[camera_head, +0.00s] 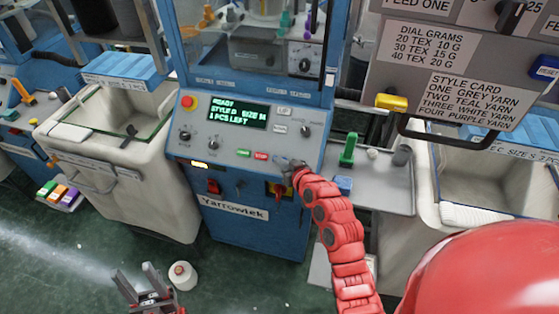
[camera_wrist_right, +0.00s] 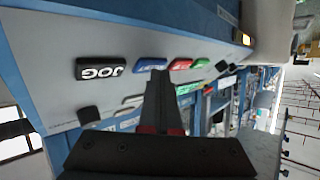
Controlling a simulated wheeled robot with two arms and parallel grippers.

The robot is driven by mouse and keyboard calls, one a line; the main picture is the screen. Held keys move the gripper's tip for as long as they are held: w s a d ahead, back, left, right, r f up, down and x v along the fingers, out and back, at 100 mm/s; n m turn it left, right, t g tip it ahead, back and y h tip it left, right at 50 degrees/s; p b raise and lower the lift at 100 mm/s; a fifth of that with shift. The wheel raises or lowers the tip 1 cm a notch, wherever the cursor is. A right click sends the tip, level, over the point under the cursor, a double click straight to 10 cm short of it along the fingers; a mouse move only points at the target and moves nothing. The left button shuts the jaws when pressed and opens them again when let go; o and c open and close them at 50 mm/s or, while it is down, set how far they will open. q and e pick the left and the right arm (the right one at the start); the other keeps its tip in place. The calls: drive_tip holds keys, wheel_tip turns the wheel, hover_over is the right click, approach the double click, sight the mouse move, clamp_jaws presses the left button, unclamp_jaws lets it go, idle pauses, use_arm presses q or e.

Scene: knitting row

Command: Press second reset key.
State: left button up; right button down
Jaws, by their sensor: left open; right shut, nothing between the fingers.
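In a row on the panel are a green key (camera_head: 243,153) and a red STOP key (camera_head: 261,156). My right gripper (camera_head: 284,164) is just right of the STOP key, shut and empty. In the right wrist view its fingertips (camera_wrist_right: 160,78) are close to a blue key (camera_wrist_right: 150,65), between the black JOG key (camera_wrist_right: 101,68) and a red key (camera_wrist_right: 182,63). Contact cannot be told; the blue key's label is unreadable. My left gripper (camera_head: 137,276) is open and empty, low over the floor.
A red button (camera_head: 188,102) and black knobs are also on the panel. A side tray (camera_head: 380,192) with a green peg (camera_head: 348,150) is to the right. Grey bins flank the machine. A white cone (camera_head: 183,275) stands on the floor. Sign boards hang at upper right.

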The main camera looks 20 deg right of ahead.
drive_tip(key=shift+f, duration=0.1)
idle(0.5)
drive_tip(key=shift+s+a+r+p, duration=0.25)
drive_tip(key=shift+s+r+p, duration=0.1)
drive_tip(key=shift+r, duration=0.3)
drive_tip(key=s+r+p, duration=0.1)
drive_tip(key=a+r, duration=0.1)
drive_tip(key=s+r+p, duration=0.1)
drive_tip(key=r, duration=0.1)
drive_tip(key=shift+s+a+p, duration=0.3)
drive_tip(key=shift+a, duration=0.05)
drive_tip(key=shift+f, duration=0.1)
idle(0.6)
